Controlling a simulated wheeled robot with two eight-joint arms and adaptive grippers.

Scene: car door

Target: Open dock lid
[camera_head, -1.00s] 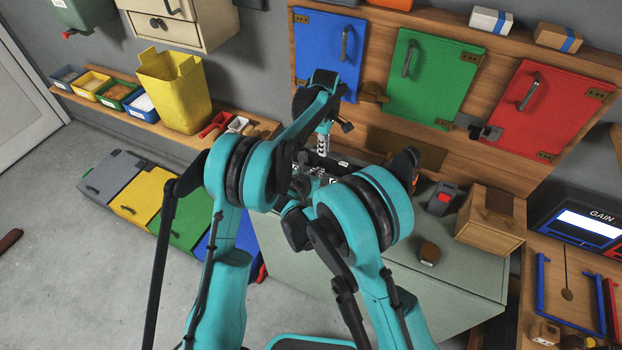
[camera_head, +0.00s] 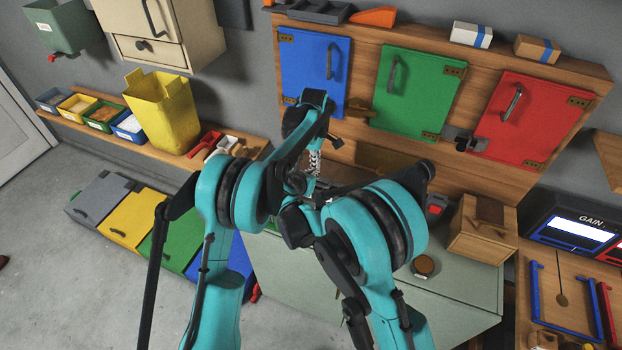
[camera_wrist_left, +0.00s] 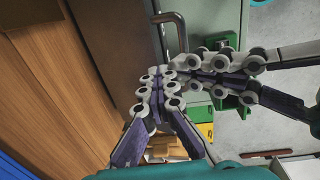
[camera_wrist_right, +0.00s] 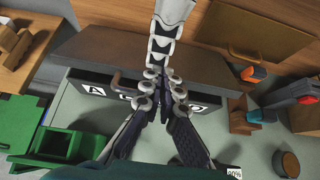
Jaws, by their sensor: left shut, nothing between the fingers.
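A dark lid (camera_wrist_right: 85,50) with a bent bar handle (camera_wrist_right: 122,82) and white letter tags along its front shows in the right wrist view. I take it to be the dock lid. The lid (camera_wrist_left: 105,35) and handle (camera_wrist_left: 172,22) also show in the left wrist view; in the head view my arms mostly hide them. My left gripper (camera_wrist_left: 158,80) is shut and empty, close to the handle. My right gripper (camera_wrist_right: 162,88) is close beside it, near the lid's front; its finger gap is unclear. I cannot tell whether either touches the lid.
Blue (camera_head: 313,70), green (camera_head: 415,90) and red (camera_head: 530,115) doors stand on the wooden panel behind. A wooden box (camera_head: 480,228) and a round knob (camera_head: 424,266) are on the pale cabinet to the right. Small bins and a yellow bucket (camera_head: 165,110) are at left.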

